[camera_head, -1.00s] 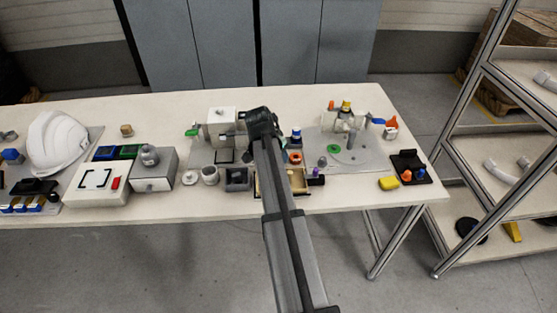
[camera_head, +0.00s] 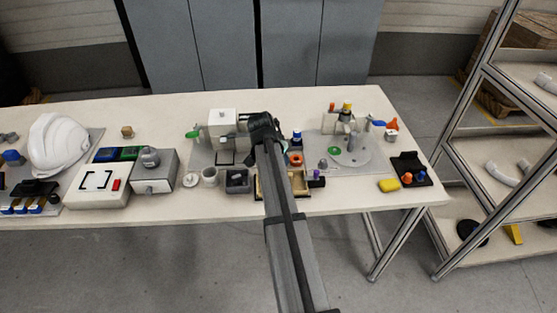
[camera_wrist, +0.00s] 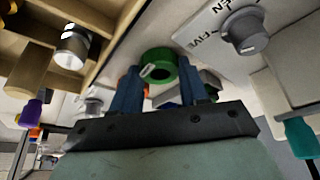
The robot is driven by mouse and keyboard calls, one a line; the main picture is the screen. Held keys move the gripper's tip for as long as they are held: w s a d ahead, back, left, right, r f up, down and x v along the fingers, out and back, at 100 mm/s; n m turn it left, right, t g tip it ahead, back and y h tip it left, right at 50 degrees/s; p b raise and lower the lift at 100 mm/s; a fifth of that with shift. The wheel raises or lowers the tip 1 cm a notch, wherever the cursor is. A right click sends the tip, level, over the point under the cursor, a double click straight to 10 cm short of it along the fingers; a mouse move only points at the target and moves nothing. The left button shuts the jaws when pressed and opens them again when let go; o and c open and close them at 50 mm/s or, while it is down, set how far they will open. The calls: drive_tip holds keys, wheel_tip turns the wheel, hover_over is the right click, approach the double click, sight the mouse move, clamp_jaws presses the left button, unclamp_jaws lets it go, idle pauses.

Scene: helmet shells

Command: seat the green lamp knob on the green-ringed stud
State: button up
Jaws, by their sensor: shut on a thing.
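My gripper (camera_wrist: 158,82) shows in the wrist view with its two blue fingers shut on the green lamp knob (camera_wrist: 166,54), a short green round piece with a pale bar. In the head view my gripper (camera_head: 262,130) is over the middle of the table, beside the white box, and the arm hides the knob. A flat green round spot (camera_head: 334,150) lies on the right grey plate. I cannot tell whether it is the ring of the green-ringed stud. No stud shows clearly in either view.
A white box (camera_head: 222,123) stands left of my gripper, with a green piece (camera_head: 192,134) at its side. A compartment tray (camera_wrist: 85,18) and a dial knob (camera_wrist: 244,35) show near the fingers. A yellow-topped fixture (camera_head: 345,118) stands right.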

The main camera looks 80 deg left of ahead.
wheel_tip(320, 180, up, 9)
wheel_tip(320, 180, up, 2)
drive_tip(key=m, duration=0.1)
hover_over(336, 150)
drive_tip(key=shift+s+f, duration=0.2)
drive_tip(key=shift+f, duration=2.1)
drive_tip(key=shift+s+f, duration=0.15)
drive_tip(key=shift+f, duration=2.15)
drive_tip(key=shift+f, duration=0.15)
drive_tip(key=o, duration=1)
drive_tip(key=v, duration=1.2)
drive_tip(key=shift+s+a, duration=0.1)
drive_tip(key=shift+a, duration=0.05)
